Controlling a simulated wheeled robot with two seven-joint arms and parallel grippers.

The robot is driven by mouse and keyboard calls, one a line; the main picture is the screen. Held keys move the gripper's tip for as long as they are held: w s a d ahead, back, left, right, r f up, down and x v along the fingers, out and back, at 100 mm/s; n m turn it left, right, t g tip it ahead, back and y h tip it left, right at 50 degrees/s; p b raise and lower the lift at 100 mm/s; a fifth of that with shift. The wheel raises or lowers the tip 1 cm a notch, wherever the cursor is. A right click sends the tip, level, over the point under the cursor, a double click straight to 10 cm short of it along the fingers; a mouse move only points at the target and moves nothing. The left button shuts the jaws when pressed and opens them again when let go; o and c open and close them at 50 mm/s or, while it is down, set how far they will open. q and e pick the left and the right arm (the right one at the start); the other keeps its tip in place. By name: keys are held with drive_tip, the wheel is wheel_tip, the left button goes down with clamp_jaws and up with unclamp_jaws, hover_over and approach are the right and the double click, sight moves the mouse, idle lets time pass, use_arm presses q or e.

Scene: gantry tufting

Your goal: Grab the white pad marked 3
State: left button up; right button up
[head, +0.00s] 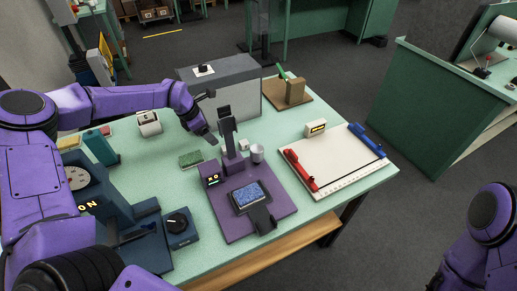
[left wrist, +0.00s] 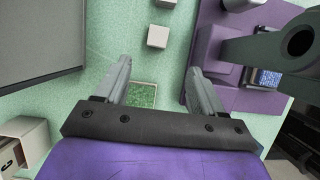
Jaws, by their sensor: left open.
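No mark 3 is legible in either view, so I cannot tell which white piece is the pad. A small white block (head: 244,143) sits by the purple machine's post. My right gripper is out of view.
The purple machine (head: 228,222) with its upright post stands right of my left gripper. A grey box (head: 238,82) stands behind. A white board (head: 330,165) with red and blue handles lies to the right.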

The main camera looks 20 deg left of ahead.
sight(224, 148)
use_arm(q)
drive_tip(key=b+x, duration=0.2)
drive_tip(key=x, duration=0.1)
drive_tip(key=b+x, duration=0.1)
drive_tip(key=x, duration=0.3)
drive_tip(key=b+x, duration=0.2)
drive_tip(key=x, duration=0.2)
drive_tip(key=shift+w+r+b, duration=0.1)
drive_tip(key=shift+w+b, duration=0.2)
drive_tip(key=shift+b, duration=0.05)
drive_tip(key=shift+w, duration=0.2)
drive_tip(key=c, duration=1.1)
drive_tip(key=shift+o, duration=0.2)
